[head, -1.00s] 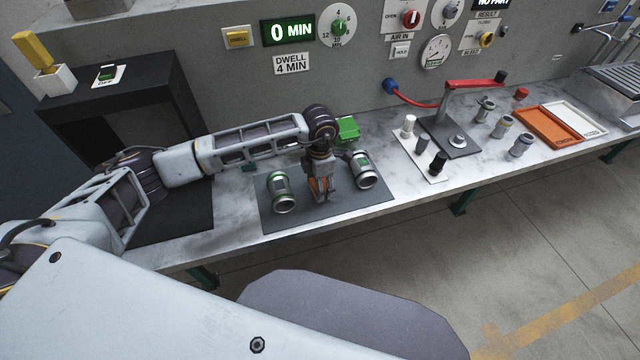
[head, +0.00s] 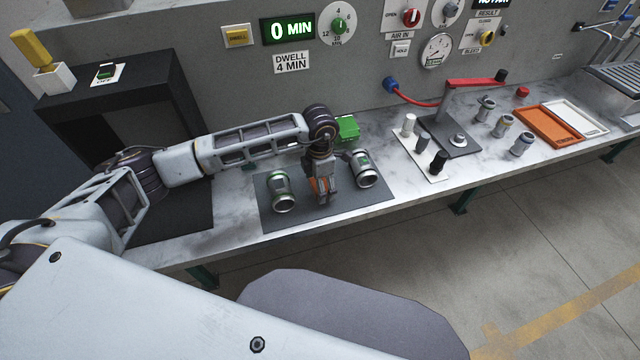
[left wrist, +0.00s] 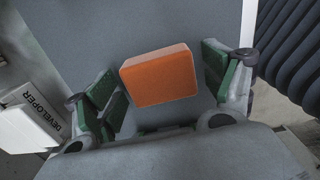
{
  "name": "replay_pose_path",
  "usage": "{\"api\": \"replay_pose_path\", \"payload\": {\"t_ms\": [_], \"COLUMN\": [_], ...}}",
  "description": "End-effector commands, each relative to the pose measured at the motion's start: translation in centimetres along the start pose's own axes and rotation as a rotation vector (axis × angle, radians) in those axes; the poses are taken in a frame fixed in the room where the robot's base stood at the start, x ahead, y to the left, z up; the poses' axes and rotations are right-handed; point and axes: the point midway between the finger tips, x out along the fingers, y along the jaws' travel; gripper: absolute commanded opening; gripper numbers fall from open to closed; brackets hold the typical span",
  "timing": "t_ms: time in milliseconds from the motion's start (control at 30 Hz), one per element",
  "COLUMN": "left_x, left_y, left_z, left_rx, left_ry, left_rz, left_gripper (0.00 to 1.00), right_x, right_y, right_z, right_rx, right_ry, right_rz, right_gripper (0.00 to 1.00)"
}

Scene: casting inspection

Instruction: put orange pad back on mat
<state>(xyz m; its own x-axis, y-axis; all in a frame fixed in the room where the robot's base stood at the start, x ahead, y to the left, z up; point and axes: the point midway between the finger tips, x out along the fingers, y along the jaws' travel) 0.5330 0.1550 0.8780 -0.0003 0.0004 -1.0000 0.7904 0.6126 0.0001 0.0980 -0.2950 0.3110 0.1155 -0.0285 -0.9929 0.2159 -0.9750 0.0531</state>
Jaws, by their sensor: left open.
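The orange pad (left wrist: 160,75) lies between the green-lined fingers of my left gripper (left wrist: 163,88) in the left wrist view. The jaws are apart, with a finger close to either side of the pad; I cannot tell whether either touches it. In the head view my left gripper (head: 324,196) points down at the middle of the dark grey mat (head: 358,206), and the pad is mostly hidden by the fingers. The mat also shows in the left wrist view (left wrist: 150,25). My right gripper is not in view.
Two metal cylinders with green bands stand on the mat, one left (head: 281,192) and one right (head: 363,170) of my gripper.

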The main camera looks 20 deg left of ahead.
Motion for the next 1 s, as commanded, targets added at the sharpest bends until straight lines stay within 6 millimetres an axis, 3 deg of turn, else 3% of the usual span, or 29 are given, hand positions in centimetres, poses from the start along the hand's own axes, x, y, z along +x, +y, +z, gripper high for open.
{"api": "replay_pose_path", "payload": {"t_ms": [233,600,1000], "left_x": [-0.3,-5.4,-11.4], "left_y": [0.0,-0.8,-0.8], "left_z": [0.1,-0.1,-0.1], "left_rx": [0.000,0.001,0.000], "left_ry": [-0.002,-0.002,-0.002], "left_rz": [0.000,0.002,0.002], "left_gripper": [0.83,0.83,0.83], "right_x": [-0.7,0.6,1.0], "right_y": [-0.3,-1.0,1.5], "right_z": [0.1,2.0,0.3], "right_rx": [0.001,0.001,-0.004], "right_ry": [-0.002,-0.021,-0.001], "right_rz": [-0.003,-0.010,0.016], "right_gripper": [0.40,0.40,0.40]}}
